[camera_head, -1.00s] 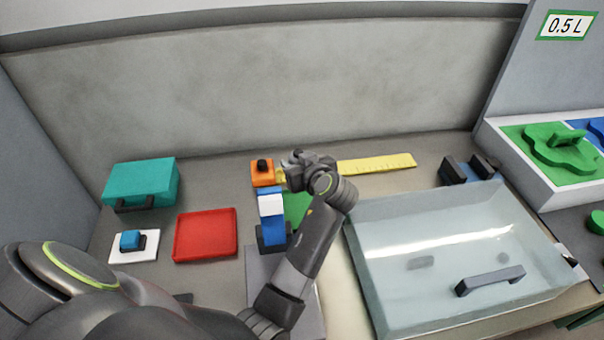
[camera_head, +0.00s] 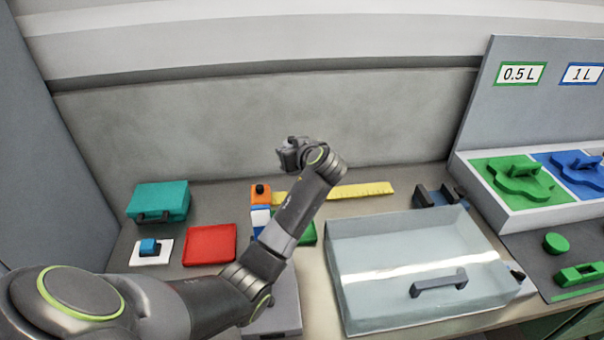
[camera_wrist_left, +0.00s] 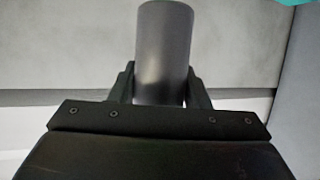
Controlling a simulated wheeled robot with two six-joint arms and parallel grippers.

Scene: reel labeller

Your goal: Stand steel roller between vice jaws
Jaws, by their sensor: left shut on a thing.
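My left gripper (camera_head: 290,153) is raised in front of the back wall, above the yellow ruler. In the left wrist view it is shut on a grey steel roller (camera_wrist_left: 163,55), which sits between the two dark fingers and sticks out beyond them. In the head view the roller cannot be told apart from the gripper. A blue vice (camera_head: 441,196) with two dark jaws stands at the back right of the bench, behind the clear tub. The gap between its jaws looks empty. The gripper is well to the left of the vice and higher. My right gripper is not in view.
A clear tub (camera_head: 350,300) with a grey handle fills the bench in front of the vice. A yellow ruler (camera_head: 350,190), orange block (camera_head: 261,194), red tray (camera_head: 209,245) and teal case (camera_head: 160,201) lie left. Green and blue shapes (camera_head: 515,180) stand right.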

